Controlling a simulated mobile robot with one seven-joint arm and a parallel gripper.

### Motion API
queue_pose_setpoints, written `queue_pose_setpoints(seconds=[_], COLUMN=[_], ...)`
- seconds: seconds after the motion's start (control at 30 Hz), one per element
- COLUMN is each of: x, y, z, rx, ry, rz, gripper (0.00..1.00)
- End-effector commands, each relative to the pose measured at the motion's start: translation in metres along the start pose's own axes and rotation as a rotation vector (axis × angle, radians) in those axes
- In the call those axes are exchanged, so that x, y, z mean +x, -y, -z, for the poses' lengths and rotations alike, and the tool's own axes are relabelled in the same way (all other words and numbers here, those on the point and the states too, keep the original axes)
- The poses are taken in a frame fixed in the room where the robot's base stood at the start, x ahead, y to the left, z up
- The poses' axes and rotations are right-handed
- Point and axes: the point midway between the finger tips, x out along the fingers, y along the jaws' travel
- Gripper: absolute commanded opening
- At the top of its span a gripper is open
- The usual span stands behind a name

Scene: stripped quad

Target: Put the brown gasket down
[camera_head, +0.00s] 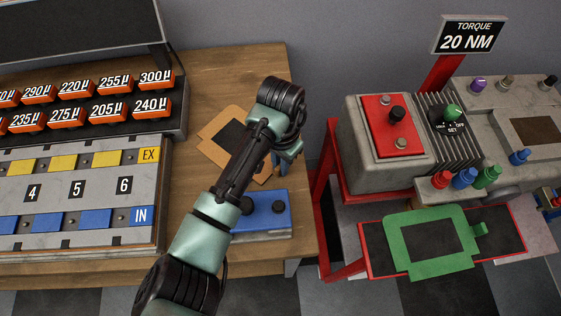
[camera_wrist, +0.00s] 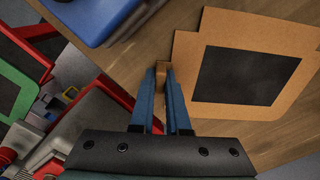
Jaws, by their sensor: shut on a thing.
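The brown gasket (camera_wrist: 187,75) is a flat orange-brown frame around a dark middle. In the head view the brown gasket (camera_head: 212,132) is at the wooden table's right part, partly hidden behind my arm. My gripper (camera_wrist: 163,84) is shut on a small brown upright tab at the gasket's edge, between its blue fingers. In the head view my gripper (camera_head: 280,160) is mostly hidden by the wrist. The gasket looks flat at table level; I cannot tell whether it touches the wood.
A blue box (camera_head: 262,214) with dark knobs stands in front of the gasket. A panel of numbered slots (camera_head: 75,190) fills the left. A green gasket (camera_head: 392,243) lies on a red-edged dark tray (camera_head: 506,236) below the torque machine (camera_head: 390,140). Bare wood (camera_head: 225,75) lies behind.

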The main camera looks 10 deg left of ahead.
Motion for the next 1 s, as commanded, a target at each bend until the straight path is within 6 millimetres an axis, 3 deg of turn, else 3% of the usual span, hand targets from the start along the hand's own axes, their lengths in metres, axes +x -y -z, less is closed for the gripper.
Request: queue_pose_setpoints(seconds=[0.13, 0.17, 0.3, 0.67, 0.77, 1.0], x=[0.003, 0.003, 0.002, -0.003, -0.014, -0.065], y=[0.000, 0.000, 0.000, 0.000, 0.000, 0.000], z=[0.000, 0.000, 0.000, 0.000, 0.001, 0.002], rx=[0.000, 0.000, 0.000, 0.000, 0.001, 0.003], ry=[0.000, 0.000, 0.000, -0.001, -0.003, -0.004], rz=[-0.001, -0.001, 0.000, 0.001, 0.001, 0.002], gripper=[0.00, 0.19, 0.44, 0.44, 0.44, 0.44])
